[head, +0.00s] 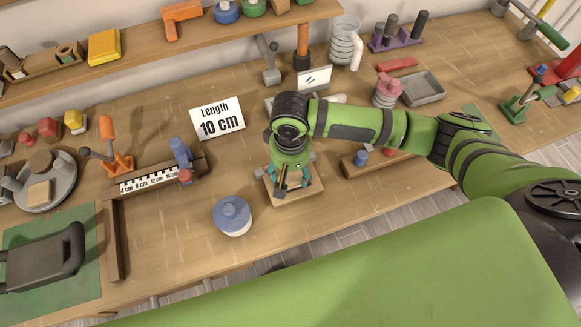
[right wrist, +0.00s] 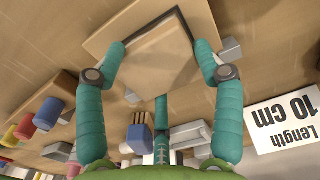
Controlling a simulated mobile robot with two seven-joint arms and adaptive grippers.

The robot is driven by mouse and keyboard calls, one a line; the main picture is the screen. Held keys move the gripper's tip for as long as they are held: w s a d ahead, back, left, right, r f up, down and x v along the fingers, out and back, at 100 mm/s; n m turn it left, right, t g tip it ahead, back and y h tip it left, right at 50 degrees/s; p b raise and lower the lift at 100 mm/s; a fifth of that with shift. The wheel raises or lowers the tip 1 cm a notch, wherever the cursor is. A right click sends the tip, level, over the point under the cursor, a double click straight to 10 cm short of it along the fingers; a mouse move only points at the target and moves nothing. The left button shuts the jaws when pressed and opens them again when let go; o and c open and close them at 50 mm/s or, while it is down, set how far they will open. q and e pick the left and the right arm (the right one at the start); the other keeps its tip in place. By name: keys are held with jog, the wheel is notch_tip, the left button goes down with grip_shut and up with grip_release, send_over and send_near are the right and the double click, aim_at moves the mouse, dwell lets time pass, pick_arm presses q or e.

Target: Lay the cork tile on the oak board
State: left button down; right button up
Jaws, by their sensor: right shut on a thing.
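The cork tile (right wrist: 157,55) is a light tan square between the teal fingers of my right gripper (right wrist: 160,62), which is shut on it. The oak board (right wrist: 106,40) is a larger, slightly darker square behind the tile in the right wrist view. In the head view the board (head: 312,194) lies near the table's front edge, directly under my right gripper (head: 291,186), which points down. The gripper hides most of the tile there. I cannot tell whether the tile touches the board. My left gripper is not in view.
A blue-lidded jar (head: 232,214) stands left of the board. A wooden block with pegs (head: 352,170) is close on the right. Bare tabletop (head: 170,245) lies front left.

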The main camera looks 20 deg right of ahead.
jog(key=shift+f, duration=0.6)
dwell(0.3)
jog(key=o, duration=1.1)
jog(key=shift+r, duration=0.1)
notch_tip(320, 180, up, 12)
jog(key=shift+f, duration=0.1)
